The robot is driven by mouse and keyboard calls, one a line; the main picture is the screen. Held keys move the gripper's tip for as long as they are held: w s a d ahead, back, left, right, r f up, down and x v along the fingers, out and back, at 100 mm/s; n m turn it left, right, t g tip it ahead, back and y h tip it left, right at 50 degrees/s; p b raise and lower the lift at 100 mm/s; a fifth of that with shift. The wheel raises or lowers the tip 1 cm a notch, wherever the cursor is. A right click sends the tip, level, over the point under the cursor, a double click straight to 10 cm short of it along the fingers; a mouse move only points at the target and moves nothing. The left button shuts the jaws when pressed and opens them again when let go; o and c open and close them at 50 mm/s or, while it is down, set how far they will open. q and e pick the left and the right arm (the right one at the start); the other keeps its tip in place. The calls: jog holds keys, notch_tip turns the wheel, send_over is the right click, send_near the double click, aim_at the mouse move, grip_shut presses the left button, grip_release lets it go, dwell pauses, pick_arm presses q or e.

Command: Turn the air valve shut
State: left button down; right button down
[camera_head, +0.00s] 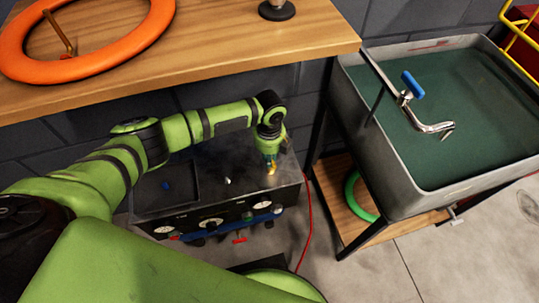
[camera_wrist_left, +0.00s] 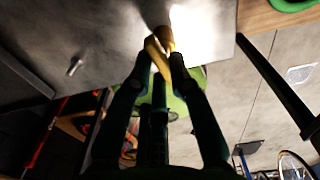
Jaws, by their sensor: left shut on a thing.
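The yellow valve handle (camera_wrist_left: 158,57) is between the fingertips of my left gripper (camera_wrist_left: 158,72) in the left wrist view. In the head view my left gripper (camera_head: 271,164) points down at the right part of the dark metal unit's top (camera_head: 225,180), and a small yellow piece (camera_head: 271,170) shows at its tips. The gripper is shut on the handle. The valve's body is mostly hidden, so I cannot tell how far it is turned. My right gripper is not in view.
The unit's front carries gauges (camera_head: 163,229) and a red handle (camera_head: 239,240).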

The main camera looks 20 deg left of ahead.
pick_arm(q)
jog(key=shift+m, duration=1.2)
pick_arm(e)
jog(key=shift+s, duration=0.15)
pick_arm(q)
jog(key=c, duration=1.1)
grip_release()
jog(key=shift+c, duration=0.2)
jog(key=shift+r, duration=0.1)
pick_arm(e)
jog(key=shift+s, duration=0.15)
pick_arm(q)
notch_tip(320, 180, up, 12)
